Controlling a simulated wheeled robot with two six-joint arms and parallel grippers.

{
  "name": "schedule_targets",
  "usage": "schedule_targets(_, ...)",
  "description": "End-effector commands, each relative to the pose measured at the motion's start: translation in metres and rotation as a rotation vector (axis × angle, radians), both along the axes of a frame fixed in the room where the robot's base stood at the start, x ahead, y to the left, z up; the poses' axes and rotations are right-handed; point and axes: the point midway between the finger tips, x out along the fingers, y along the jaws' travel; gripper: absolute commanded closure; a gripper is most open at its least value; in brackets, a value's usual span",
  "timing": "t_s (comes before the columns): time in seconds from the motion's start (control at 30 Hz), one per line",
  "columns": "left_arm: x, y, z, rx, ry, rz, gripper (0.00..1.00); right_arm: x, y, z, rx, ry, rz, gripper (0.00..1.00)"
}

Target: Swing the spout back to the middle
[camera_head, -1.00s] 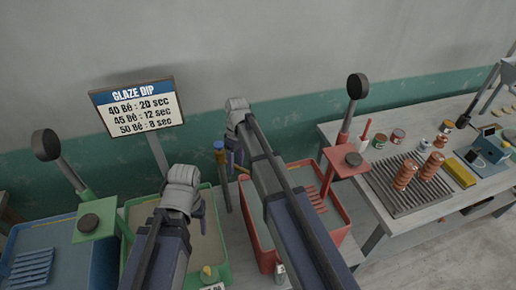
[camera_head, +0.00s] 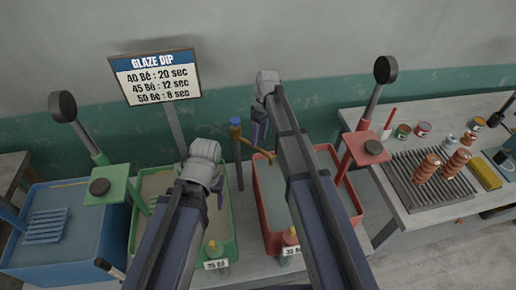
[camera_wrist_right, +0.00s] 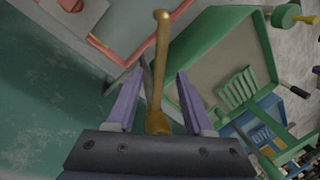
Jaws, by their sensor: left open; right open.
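The brass spout (camera_head: 258,152) extends right from the blue-topped post (camera_head: 236,124), its end at the left rim of the red tub (camera_head: 354,203). In the right wrist view the spout (camera_wrist_right: 161,60) runs up between the spread fingers of my right gripper (camera_wrist_right: 158,82), with the red tub (camera_wrist_right: 113,51) left and the green tub (camera_wrist_right: 262,30) right. My right gripper (camera_head: 258,128) is open beside the post; I cannot tell whether it touches the spout. My left gripper (camera_head: 220,190) is open above the green tub (camera_head: 132,225). My right arm hides part of the red tub.
A blue tub (camera_head: 70,268) stands at far left. Dark round paddles on green (camera_head: 110,185) and red (camera_head: 362,148) stands flank the tubs. A glaze sign (camera_head: 155,78) stands behind. The right bench (camera_head: 408,215) holds a ribbed rack, jars and a yellow block.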

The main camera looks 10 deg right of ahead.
Motion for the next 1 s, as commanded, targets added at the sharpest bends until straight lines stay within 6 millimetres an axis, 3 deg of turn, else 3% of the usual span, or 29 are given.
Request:
schedule_targets(0.03, 0.000, 0.000, -0.014, 0.000, 0.000, -0.001, 0.34, -0.001, 0.001, -0.014, 0.000, 0.000, 0.000, 0.48)
schedule_targets(0.2, 0.000, 0.000, -0.030, 0.001, 0.000, -0.006, 0.34, -0.004, 0.004, -0.030, 0.000, 0.000, 0.001, 0.48)
schedule_targets(0.57, 0.000, 0.000, -0.033, 0.002, 0.000, -0.008, 0.34, -0.004, 0.005, -0.033, 0.000, 0.000, 0.000, 0.48)
schedule_targets(1.0, 0.000, 0.000, -0.033, 0.001, 0.000, -0.007, 0.34, -0.004, 0.005, -0.033, 0.000, 0.000, 0.000, 0.95)
